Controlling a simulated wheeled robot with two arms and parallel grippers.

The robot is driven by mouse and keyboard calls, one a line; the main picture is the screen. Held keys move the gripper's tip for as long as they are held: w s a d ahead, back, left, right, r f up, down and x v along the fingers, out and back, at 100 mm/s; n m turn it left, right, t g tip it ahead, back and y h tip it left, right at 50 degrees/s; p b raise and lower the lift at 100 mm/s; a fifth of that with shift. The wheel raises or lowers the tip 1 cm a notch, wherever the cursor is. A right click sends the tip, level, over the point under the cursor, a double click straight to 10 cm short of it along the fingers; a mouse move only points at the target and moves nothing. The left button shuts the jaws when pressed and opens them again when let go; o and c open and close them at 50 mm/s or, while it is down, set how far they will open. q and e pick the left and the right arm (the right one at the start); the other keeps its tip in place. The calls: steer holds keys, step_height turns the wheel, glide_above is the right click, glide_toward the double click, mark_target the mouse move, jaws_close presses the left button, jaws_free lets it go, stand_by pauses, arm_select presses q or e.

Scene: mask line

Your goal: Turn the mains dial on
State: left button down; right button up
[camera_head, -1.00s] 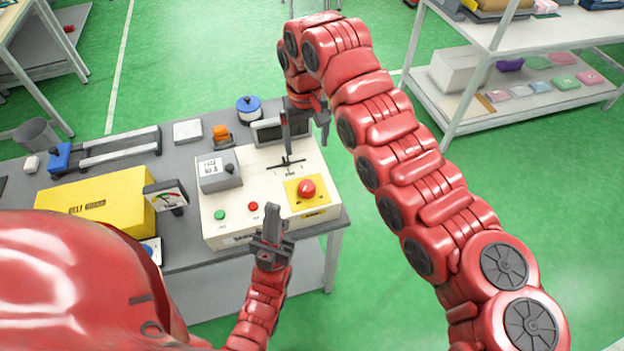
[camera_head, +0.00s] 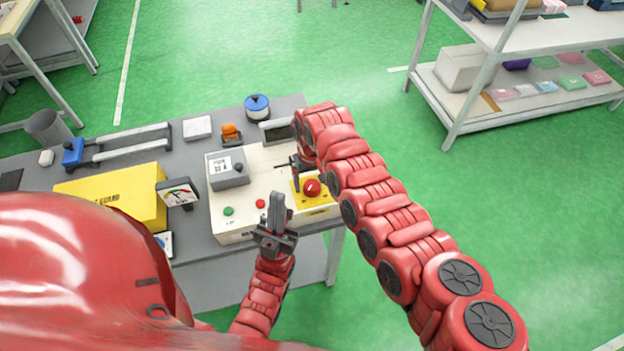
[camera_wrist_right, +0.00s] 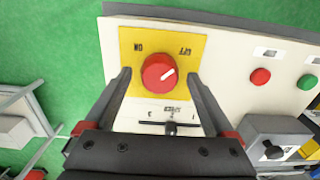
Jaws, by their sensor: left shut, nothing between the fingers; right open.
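The red round dial (camera_head: 312,187) sits on a yellow plate (camera_head: 326,200) at the right of the cream control panel (camera_head: 250,195). In the right wrist view the dial (camera_wrist_right: 159,73) has a white pointer line angled toward the OFF mark; the ON mark is on the other side. My right gripper (camera_wrist_right: 159,78) is open above the panel, its fingertips on either side of the dial in the picture; contact cannot be told. In the head view my right gripper (camera_head: 296,178) is partly hidden by its arm. My left gripper (camera_head: 278,205) is shut and empty at the panel's front edge.
Green (camera_head: 228,211) and red (camera_head: 260,203) buttons are on the panel, with a grey switch box (camera_head: 228,172) behind. A slider (camera_wrist_right: 172,128) lies near the dial. A gauge (camera_head: 178,192) and yellow box (camera_head: 110,195) stand left.

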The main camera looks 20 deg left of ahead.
steer(key=shift+f, duration=0.2)
steer(key=c, duration=1.4)
